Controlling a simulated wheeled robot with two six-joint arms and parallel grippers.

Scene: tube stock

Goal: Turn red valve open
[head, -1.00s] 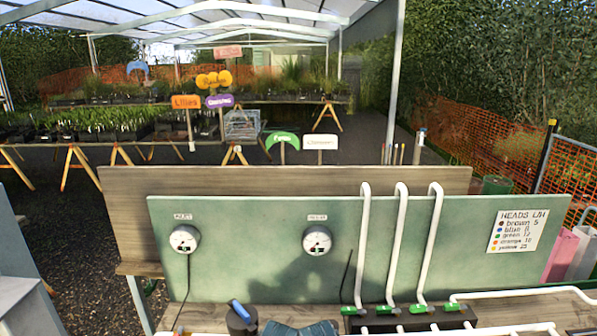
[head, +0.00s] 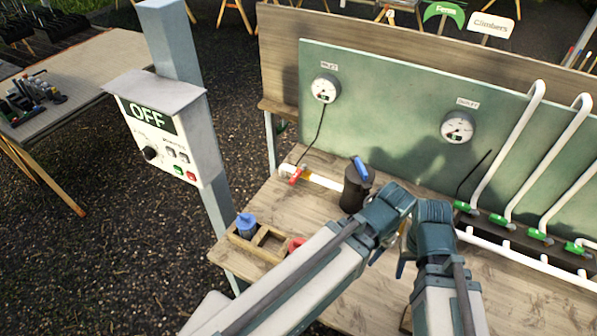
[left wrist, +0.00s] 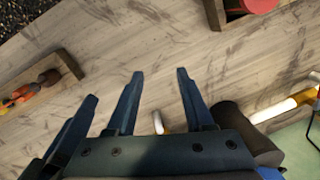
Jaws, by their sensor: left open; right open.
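The red valve (head: 296,175) is a small red handle on a short white pipe at the left back of the bench, below the inlet gauge (head: 325,89) and left of a black canister (head: 356,188). No gripper touches it. My left arm reaches in from the left and ends right of the canister; its open, empty gripper shows in the left wrist view (left wrist: 158,85) above bare wood. My right gripper (head: 404,258) is open beside it, partly hidden by the arms. The white pipe also shows in the left wrist view (left wrist: 284,108), beside the black canister (left wrist: 243,128).
A control box (head: 165,132) reading OFF stands on a post at the left. A wooden tray (head: 238,240) with a blue item lies at the bench's front left, partly behind my left arm. A green panel (head: 390,120) backs the bench; white pipes with green valves (head: 499,220) stand right.

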